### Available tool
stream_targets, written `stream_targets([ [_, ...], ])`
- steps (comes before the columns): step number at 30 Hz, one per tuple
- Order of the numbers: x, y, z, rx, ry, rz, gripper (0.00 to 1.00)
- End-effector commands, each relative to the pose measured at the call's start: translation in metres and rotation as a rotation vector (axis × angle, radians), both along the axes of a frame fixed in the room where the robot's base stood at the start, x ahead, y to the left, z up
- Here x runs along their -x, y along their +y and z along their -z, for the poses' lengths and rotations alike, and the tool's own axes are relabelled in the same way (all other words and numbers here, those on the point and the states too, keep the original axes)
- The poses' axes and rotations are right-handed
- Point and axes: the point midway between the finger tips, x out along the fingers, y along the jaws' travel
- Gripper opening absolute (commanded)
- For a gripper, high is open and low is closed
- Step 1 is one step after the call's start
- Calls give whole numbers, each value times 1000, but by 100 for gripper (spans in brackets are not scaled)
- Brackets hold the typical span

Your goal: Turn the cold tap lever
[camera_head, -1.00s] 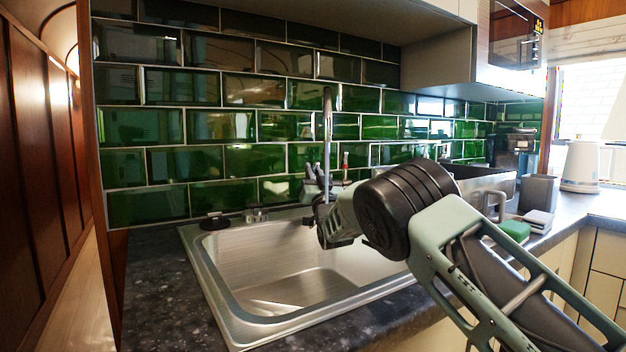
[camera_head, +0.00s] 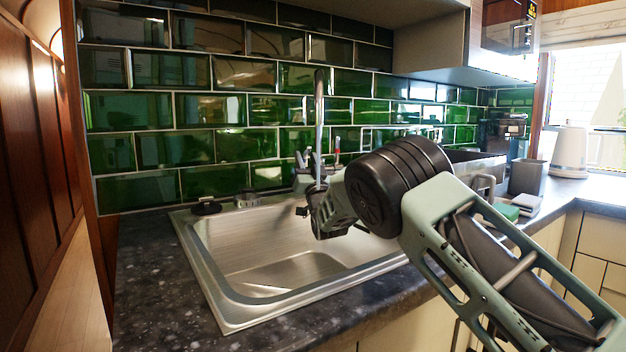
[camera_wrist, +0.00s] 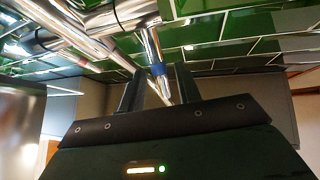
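The chrome tap (camera_head: 319,125) rises behind the sink against the green tiles. In the wrist view, a chrome lever with a blue band (camera_wrist: 158,69) runs down between the two dark fingers of my gripper (camera_wrist: 159,72). The fingers are apart, with space visible beside the lever; I cannot tell whether either touches it. Another chrome lever with a red band (camera_wrist: 83,62) lies to the left. In the head view, my gripper (camera_head: 306,211) is over the back of the sink by the tap's base, and my wrist hides part of the tap.
The steel sink (camera_head: 222,290) is set into a dark speckled counter (camera_head: 150,275). A round black plug (camera_head: 206,207) lies at its back left. To the right are a green sponge (camera_head: 507,211), a grey container (camera_head: 529,177) and a white kettle (camera_head: 570,152). A cupboard (camera_head: 432,40) overhangs the counter.

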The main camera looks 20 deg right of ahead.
Motion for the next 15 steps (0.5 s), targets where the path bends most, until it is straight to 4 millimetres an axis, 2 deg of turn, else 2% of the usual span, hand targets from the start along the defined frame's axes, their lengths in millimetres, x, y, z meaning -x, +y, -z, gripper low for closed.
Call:
stream_targets([
  [9, 50, -3, 39, 0, 4, -1, 34],
  [15, 74, -5, 55, 0, 2, -1, 34],
])
